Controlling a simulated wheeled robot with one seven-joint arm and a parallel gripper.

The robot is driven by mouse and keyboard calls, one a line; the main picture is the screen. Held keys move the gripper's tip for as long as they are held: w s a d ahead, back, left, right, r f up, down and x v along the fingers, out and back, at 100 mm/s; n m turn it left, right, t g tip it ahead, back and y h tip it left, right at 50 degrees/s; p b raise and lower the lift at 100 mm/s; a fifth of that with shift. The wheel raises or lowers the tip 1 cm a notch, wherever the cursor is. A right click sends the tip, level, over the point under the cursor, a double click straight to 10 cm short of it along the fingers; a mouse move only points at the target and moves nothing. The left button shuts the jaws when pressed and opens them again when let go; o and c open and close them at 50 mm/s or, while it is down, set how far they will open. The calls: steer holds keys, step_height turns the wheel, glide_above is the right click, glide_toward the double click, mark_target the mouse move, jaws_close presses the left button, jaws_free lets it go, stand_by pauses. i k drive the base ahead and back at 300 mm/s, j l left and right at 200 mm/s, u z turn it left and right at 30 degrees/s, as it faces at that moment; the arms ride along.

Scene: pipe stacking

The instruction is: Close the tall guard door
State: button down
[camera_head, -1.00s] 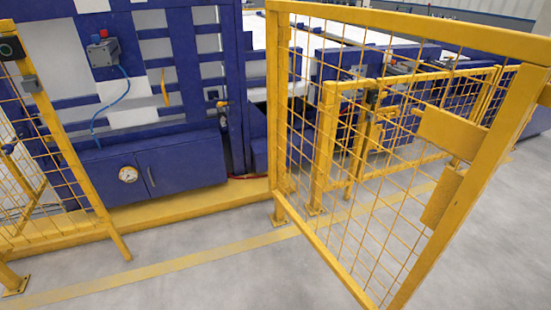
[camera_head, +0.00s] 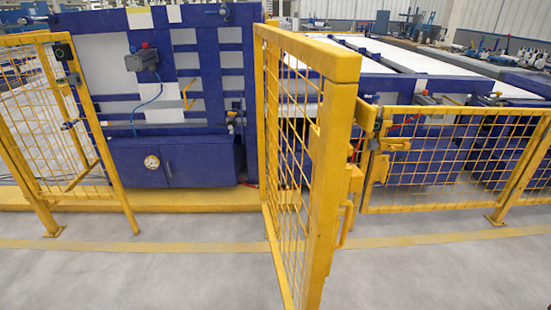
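The tall guard door (camera_head: 285,140) is a yellow frame with wire mesh. It stands open in the middle of the view, swung out toward me and seen nearly edge-on. Its thick near post (camera_head: 335,190) carries a yellow latch block and a handle (camera_head: 347,205) on the right side. To the left is the door opening, ending at the fixed yellow mesh fence panel (camera_head: 35,120), which has a dark switch box (camera_head: 66,55) near its top. My gripper is not in view.
A blue machine (camera_head: 190,100) with a gauge stands behind the opening. A lower yellow mesh fence (camera_head: 440,165) with a latch runs to the right. A yellow floor line (camera_head: 180,245) crosses the grey floor, which is clear in front.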

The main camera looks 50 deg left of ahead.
mark_target(328, 146)
steer(key=i+u, duration=0.55)
steer(key=u, duration=0.2)
steer(key=i+l+u, duration=0.1)
steer(key=i+u, duration=0.3)
steer(key=i+l+u, duration=0.15)
steer(key=u, duration=1.95)
